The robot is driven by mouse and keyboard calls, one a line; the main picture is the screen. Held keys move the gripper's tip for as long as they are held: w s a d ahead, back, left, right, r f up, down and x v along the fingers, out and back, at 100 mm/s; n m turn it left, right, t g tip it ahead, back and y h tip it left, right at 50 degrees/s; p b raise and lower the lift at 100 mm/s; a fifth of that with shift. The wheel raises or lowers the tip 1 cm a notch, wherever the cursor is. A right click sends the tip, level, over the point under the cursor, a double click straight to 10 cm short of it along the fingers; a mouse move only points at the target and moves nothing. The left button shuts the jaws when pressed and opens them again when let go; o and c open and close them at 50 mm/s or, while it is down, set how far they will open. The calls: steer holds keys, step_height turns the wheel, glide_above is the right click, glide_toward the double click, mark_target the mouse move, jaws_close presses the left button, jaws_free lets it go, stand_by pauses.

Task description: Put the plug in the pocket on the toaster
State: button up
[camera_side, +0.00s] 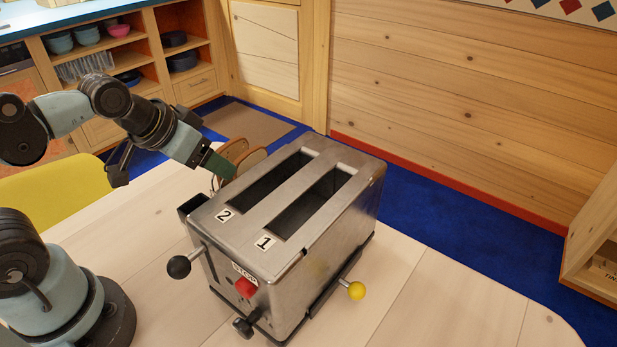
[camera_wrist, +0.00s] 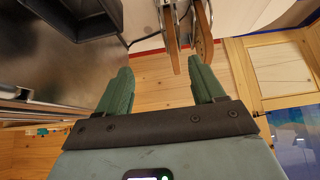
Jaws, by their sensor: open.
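The toaster (camera_side: 275,215) is a steel box with two long empty slots marked 2 and 1, standing on the table. A small dark open-topped box, which looks like the pocket (camera_side: 189,209), sits on its left side. I cannot make out the plug in either view. My gripper (camera_side: 221,166) is above the toaster's far left side, in front of the brown slices. In the wrist view my gripper (camera_wrist: 158,66) shows two green fingers spread apart with nothing between them.
Brown bread-like slices (camera_side: 256,157) stand in what looks like a wire rack behind the toaster. The toaster carries a black knob (camera_side: 179,267), a red button (camera_side: 246,287) and a yellow knob (camera_side: 356,290). A yellow chair (camera_side: 60,195) is at the left. The table's right side is clear.

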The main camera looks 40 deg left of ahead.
steer(key=s+a+r+g, duration=0.1)
steer(key=s+a+g, duration=0.3)
steer(key=g, duration=0.3)
steer(key=shift+m, duration=0.3)
steer(key=shift+s+f, duration=0.1)
steer(key=shift+f, duration=3.1)
steer(key=shift+s+d+f, duration=0.1)
steer(key=shift+d+f, duration=0.05)
steer(key=shift+f, duration=0.65)
steer(key=shift+s+d+f, duration=0.1)
steer(key=shift+f, duration=1.75)
steer(key=c, duration=1.1)
